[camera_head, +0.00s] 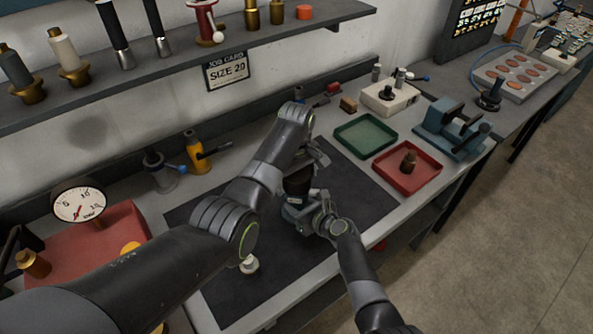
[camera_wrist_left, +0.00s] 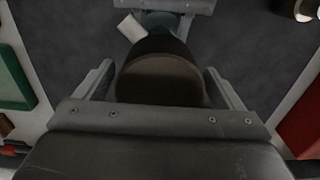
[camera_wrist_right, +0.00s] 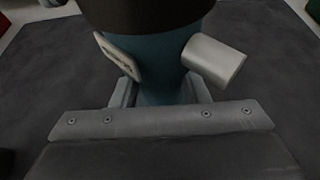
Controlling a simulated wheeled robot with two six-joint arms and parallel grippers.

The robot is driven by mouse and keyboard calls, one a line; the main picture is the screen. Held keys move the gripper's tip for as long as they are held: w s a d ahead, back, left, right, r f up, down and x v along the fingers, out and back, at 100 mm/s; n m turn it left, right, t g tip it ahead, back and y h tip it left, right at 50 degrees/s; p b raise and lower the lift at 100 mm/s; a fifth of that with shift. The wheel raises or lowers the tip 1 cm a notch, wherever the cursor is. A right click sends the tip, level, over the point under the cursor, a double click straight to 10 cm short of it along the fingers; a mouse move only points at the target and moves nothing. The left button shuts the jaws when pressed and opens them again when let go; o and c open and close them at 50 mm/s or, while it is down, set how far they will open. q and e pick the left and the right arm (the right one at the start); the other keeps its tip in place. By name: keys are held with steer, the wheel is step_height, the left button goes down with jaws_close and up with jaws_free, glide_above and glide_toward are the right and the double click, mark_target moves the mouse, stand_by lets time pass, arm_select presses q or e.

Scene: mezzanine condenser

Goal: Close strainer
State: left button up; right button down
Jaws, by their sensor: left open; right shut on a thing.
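The strainer stands on the dark mat, its dark brown round cap (camera_head: 298,182) showing between my two grippers. In the left wrist view, the cap (camera_wrist_left: 160,80) sits on top of the teal body. The right wrist view shows the teal strainer body (camera_wrist_right: 165,75) with a pale label plate and a silver side stub. My left gripper (camera_wrist_left: 160,72) is open, with its fingers on either side of the cap. My right gripper (camera_wrist_right: 160,92) is shut on the body from the front. Whether the cap is fully seated I cannot tell.
A red tray (camera_head: 428,176) with a brown part (camera_head: 409,161) and a green tray (camera_head: 345,132) lie right of the mat (camera_head: 232,296). A small pale fitting (camera_head: 249,265) stands at the mat's front. A blue vise (camera_head: 452,128) is at right, a gauge (camera_head: 80,204) at left.

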arm_select(q)
steer(key=shift+c, duration=0.4)
steer(key=c, duration=0.9)
steer(key=m, duration=0.6)
steer(key=shift+c, duration=0.3)
steer(key=m, duration=0.5)
steer(key=shift+m, duration=0.3)
steer(key=o, duration=1.2)
step_height(320, 180, up, 12)
